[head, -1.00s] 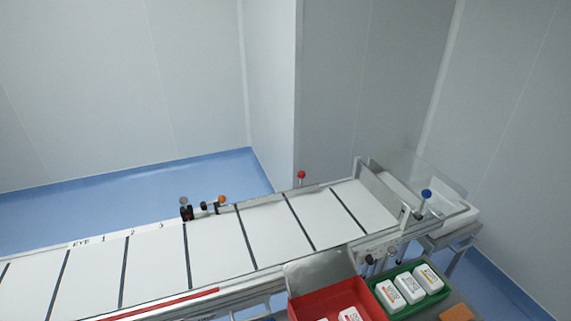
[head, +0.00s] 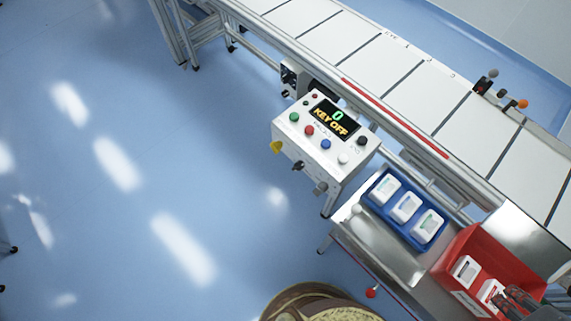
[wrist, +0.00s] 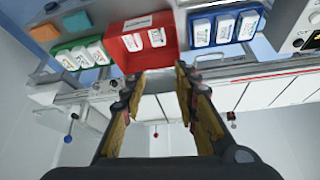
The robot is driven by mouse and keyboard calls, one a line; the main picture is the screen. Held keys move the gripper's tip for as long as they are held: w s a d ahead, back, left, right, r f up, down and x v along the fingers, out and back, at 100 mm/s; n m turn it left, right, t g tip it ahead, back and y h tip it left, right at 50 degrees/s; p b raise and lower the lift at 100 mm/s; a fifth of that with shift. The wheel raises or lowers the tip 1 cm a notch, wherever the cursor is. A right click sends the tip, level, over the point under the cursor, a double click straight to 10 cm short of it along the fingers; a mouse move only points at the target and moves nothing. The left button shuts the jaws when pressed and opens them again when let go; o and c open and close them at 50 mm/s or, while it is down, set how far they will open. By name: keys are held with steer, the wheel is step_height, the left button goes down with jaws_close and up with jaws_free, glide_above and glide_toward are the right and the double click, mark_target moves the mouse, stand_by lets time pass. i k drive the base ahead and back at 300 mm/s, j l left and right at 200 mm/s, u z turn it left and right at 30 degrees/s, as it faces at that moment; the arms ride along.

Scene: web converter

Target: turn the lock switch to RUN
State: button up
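The white control box (head: 326,138) stands beside the conveyor in the head view. Its display (head: 335,118) reads "0" and "KEY OFF". Coloured buttons sit on its top face. A yellow knob (head: 276,147), a black switch (head: 298,165) and a grey knob (head: 320,187) stick out from its front edge. Their labels are too small to read, so I cannot tell which is the lock switch. My gripper (head: 515,300) shows at the lower right, over the red bin and well away from the box. In the wrist view my gripper (wrist: 158,78) is open and empty.
A blue bin (head: 385,212) and a red bin (head: 480,240) with white packs stand on a metal shelf between the box and my gripper. A green bin (wrist: 103,62) shows in the wrist view. The conveyor (head: 400,65) runs behind. Floor left of the box is clear.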

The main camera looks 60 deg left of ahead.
mark_target(277, 145)
steer(key=u, duration=1.75)
